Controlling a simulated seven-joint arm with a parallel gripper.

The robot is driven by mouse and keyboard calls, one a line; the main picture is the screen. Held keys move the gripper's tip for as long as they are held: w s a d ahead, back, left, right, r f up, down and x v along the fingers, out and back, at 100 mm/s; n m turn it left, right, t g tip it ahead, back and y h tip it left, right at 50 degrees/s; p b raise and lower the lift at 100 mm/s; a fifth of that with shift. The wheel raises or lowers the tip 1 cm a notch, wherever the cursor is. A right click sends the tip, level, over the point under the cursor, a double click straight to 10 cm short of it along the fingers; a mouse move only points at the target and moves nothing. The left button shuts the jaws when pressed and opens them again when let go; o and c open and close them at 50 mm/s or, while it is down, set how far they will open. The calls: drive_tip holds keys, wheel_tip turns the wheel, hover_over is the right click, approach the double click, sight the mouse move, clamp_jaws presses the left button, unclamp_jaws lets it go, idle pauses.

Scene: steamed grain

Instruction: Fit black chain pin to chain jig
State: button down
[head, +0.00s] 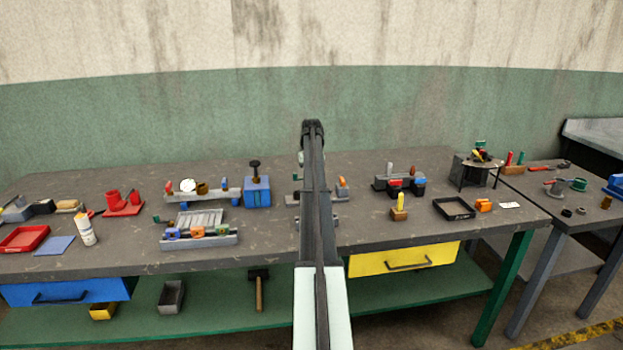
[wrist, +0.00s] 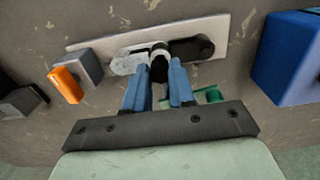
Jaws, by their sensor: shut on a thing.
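The chain jig shows in the wrist view as a flat light-grey plate (wrist: 222,38). It carries a pale grey link (wrist: 128,64) on the left and a black link (wrist: 192,48) on the right. My gripper (wrist: 158,78) has blue fingers, closed on the black chain pin (wrist: 159,68) over the middle of the plate, where the two links meet. A pale ring shows at the pin's far end. I cannot tell whether the pin is in the hole or just above it. In the head view my arm covers the gripper, the pin and most of the jig.
In the wrist view an orange-tipped grey block (wrist: 66,84) stands left of the jig, a blue box (wrist: 290,62) stands right, and a green part (wrist: 208,95) lies by the right finger. The head view shows a grey slotted fixture (head: 200,238) and a black tray (head: 454,208).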

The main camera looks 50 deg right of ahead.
drive_tip(key=shift+f, duration=0.3)
idle(0.4)
drive_tip(key=c, duration=0.9)
unclamp_jaws()
drive_tip(key=shift+o, duration=0.2)
wheel_tip(320, 180, up, 14)
drive_tip(key=shift+f, duration=0.1)
